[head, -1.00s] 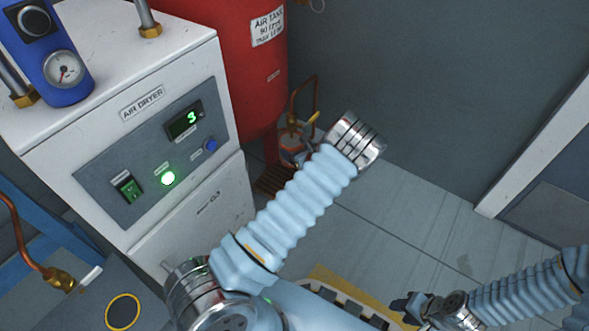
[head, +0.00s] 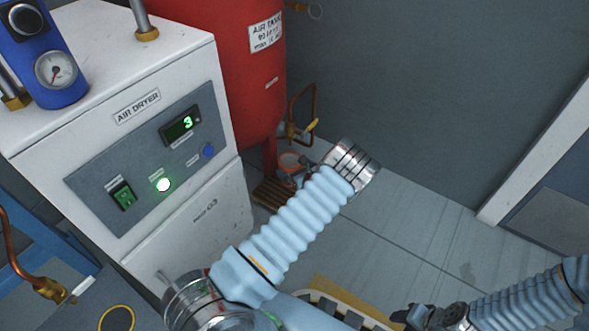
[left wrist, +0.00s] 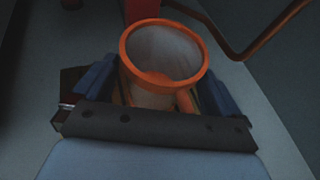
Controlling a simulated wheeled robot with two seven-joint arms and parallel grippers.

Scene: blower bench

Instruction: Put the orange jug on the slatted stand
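The orange jug (head: 291,160) has a pale body and an orange rim. In the left wrist view the jug (left wrist: 163,58) stands upright with its mouth and handle towards the camera. My left gripper (head: 299,176) has a finger on each side of the jug, close against it; the left wrist view shows both fingers (left wrist: 160,75). The brown slatted stand (head: 269,193) is on the floor below and left of the jug, partly covered by my arm. Whether the jug touches it is hidden. My right gripper (head: 408,314) is low at right, its fingers unclear.
The white air dryer (head: 205,215) stands close on the left of the stand. The red air tank (head: 250,95) and a copper pipe (head: 309,98) are right behind the jug. The grey floor (head: 420,225) at right is clear.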

